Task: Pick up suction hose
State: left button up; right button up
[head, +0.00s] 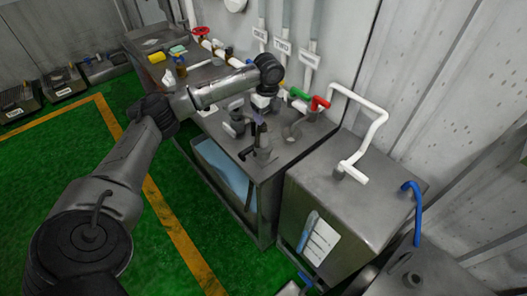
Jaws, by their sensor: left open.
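My left arm reaches from the lower left over a grey metal bench. My left gripper (259,118) points down above the bench top, its jaws open. I cannot tell for sure which thing is the suction hose. A white bent pipe (377,132) rises from a box-shaped tank to the right, and a short blue hose (416,205) hangs at that tank's right edge. Both are apart from the gripper. My right gripper does not show.
The grey bench (268,175) carries red and green valve handles (318,103). The grey tank (345,205) stands close on its right. The wall with vertical pipes (313,55) is behind. Open green floor (205,215) lies in front. Trays (65,85) stand far left.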

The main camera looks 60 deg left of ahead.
aim_at(263, 130)
pick_arm(q)
jog(key=f, duration=0.2)
jog(key=a+f, duration=0.1)
jog(key=f, duration=0.1)
jog(key=a+f+b, duration=0.1)
jog(key=f, duration=0.2)
jog(key=shift+s+a, duration=0.2)
jog(key=shift+a, duration=0.05)
jog(key=shift+w+d+f, duration=0.15)
jog(key=shift+f, duration=2.55)
jog(key=shift+c, duration=0.4)
jog(key=c, duration=1)
jog(key=shift+r, duration=0.1)
